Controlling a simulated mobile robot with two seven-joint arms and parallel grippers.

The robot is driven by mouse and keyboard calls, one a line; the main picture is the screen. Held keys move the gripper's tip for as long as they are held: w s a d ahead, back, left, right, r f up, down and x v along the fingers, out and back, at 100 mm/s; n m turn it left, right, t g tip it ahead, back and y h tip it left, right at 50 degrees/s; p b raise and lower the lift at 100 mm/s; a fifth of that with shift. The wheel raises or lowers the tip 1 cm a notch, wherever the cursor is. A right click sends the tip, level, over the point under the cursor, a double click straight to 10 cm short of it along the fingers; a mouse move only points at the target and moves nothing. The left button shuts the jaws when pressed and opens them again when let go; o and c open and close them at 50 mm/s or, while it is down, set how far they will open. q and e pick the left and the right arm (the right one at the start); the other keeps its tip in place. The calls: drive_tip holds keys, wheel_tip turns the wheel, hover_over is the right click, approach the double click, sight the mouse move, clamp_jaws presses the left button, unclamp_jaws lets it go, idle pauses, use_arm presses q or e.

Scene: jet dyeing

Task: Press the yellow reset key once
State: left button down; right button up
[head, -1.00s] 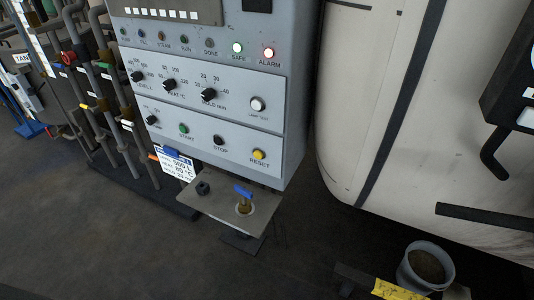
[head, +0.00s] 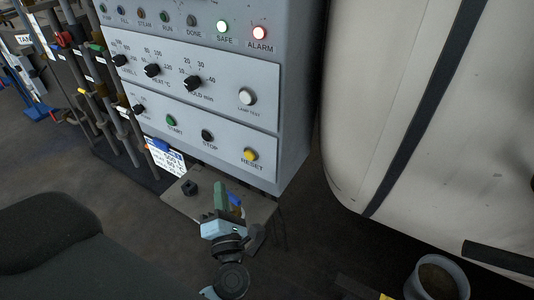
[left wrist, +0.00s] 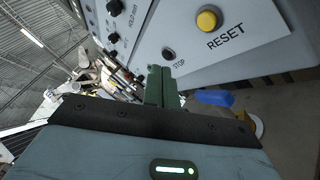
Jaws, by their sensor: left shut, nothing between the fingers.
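The yellow reset key (head: 249,155) is a round button at the lower right of the grey control panel (head: 292,60), above the label RESET. It also shows at the top of the left wrist view (left wrist: 207,19), with nothing covering it. My left gripper (head: 220,190) is below and to the left of the key, apart from it, with its green fingers pointing up toward the panel. Its fingers (left wrist: 160,75) are closed together and empty in the left wrist view. My right gripper is in neither view.
The black stop button (head: 208,135) and green start button (head: 171,120) are left of the key. The lamp test button (head: 247,96) is above it. A small shelf (head: 180,203) with a blue-handled valve juts out below the panel. A large pale vessel (head: 400,90) stands right.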

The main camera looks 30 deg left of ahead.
sight(250, 155)
use_arm(q)
drive_tip(key=shift+w+a+n+g, duration=0.1)
drive_tip(key=shift+w+n+g, duration=0.15)
drive_tip(key=shift+n, duration=0.25)
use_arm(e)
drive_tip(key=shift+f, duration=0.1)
use_arm(q)
drive_tip(key=w+b, duration=0.1)
drive_tip(key=w, duration=0.7)
drive_tip(key=shift+w+d, duration=0.3)
drive_tip(key=shift+d, duration=0.1)
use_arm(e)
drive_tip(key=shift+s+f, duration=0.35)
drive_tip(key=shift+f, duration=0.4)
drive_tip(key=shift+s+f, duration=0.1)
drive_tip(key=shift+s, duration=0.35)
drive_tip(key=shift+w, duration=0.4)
use_arm(q)
drive_tip(key=shift+w, duration=0.1)
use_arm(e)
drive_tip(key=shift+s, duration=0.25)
